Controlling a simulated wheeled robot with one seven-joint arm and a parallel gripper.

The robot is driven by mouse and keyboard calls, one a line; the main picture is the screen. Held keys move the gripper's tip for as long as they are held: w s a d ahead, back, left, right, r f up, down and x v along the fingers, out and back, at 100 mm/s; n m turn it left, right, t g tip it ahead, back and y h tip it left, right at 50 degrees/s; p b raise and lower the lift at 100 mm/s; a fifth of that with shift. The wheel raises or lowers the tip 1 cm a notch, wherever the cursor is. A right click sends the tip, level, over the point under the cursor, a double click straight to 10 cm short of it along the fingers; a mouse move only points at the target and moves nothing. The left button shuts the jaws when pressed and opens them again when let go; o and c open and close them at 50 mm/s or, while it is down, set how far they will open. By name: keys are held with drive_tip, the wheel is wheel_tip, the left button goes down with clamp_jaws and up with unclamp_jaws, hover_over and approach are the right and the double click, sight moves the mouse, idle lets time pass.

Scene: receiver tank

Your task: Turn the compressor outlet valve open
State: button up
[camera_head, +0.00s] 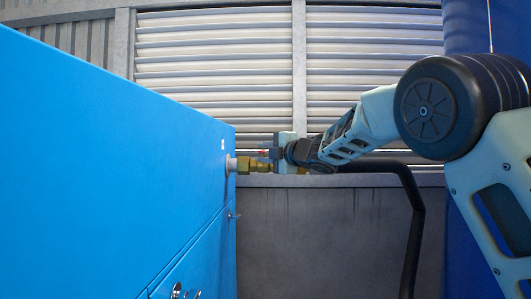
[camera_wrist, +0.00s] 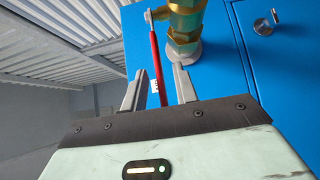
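The compressor outlet valve is a brass fitting (camera_head: 246,165) on a short pipe from the right side of the blue compressor cabinet (camera_head: 120,160). In the wrist view its brass body (camera_wrist: 184,25) is at the top, with a long red lever (camera_wrist: 156,50) running down from a pivot beside it. My gripper (camera_wrist: 159,70) is open, with one grey finger on each side of the lever and visible gaps. The lever's lower end is hidden behind the gripper body. In the head view my gripper (camera_head: 273,153) is at the valve, and only a bit of red shows there.
A low grey concrete wall (camera_head: 310,230) stands behind the valve, with louvred panels (camera_head: 215,60) above it. A black pipe (camera_head: 412,220) bends down at the right, before a blue tank (camera_head: 465,25). The cabinet face lies close to the valve.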

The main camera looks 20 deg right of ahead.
clamp_jaws()
drive_tip(key=shift+d+n+g+y+p, duration=0.95)
drive_tip(key=shift+n+g+y, duration=0.2)
drive_tip(key=shift+y, duration=0.25)
drive_tip(key=shift+d+n+g+y+p, duration=0.85)
drive_tip(key=shift+n+g+y+p, duration=0.25)
drive_tip(key=shift+y, duration=0.3)
unclamp_jaws()
drive_tip(key=b+v, duration=0.8)
drive_tip(key=v, duration=0.9)
drive_tip(key=shift+s, duration=0.2)
drive_tip(key=shift+d, duration=0.1)
